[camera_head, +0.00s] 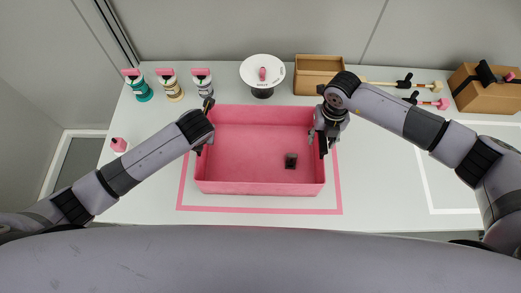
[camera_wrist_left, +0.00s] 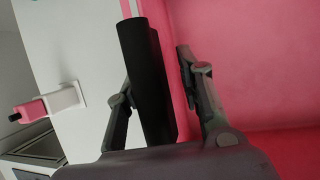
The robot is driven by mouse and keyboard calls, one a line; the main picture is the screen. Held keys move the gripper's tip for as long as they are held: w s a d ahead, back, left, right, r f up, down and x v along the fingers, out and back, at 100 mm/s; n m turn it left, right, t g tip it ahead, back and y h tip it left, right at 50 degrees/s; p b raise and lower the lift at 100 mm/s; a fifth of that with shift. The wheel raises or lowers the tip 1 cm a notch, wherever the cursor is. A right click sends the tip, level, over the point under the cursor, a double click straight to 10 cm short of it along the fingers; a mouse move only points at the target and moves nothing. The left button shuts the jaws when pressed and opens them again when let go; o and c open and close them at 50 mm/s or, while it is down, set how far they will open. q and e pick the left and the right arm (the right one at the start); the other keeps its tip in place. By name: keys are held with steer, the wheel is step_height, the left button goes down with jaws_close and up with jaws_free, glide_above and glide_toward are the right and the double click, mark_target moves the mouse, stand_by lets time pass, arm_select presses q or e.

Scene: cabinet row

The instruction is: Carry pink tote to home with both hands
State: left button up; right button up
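The pink tote (camera_head: 258,188) sits upright on the white table, inside a pink outline (camera_head: 187,190). A small dark block (camera_head: 291,161) lies in it, right of centre. My left gripper (camera_head: 203,146) is at the tote's left wall. In the left wrist view its fingers (camera_wrist_left: 155,80) stand either side of a black bar (camera_wrist_left: 146,75), seemingly the tote's handle, with a gap to the right finger. My right gripper (camera_head: 322,143) is at the right wall, its fingers spread around a dark bar there. The wrist hides part of that side.
Bottles (camera_head: 138,88) and a round white stand (camera_head: 262,70) line the back. An open brown box (camera_head: 318,66), tools (camera_head: 428,103) and a cardboard box (camera_head: 482,95) stand at the back right. A white outline (camera_head: 427,180) marks clear table on the right.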

arm_select(q)
jaws_close()
arm_select(e)
steer(key=c, duration=0.8)
jaws_close()
arm_select(q)
steer(key=shift+r, duration=0.1)
arm_select(e)
steer(key=shift+a+r, duration=0.1)
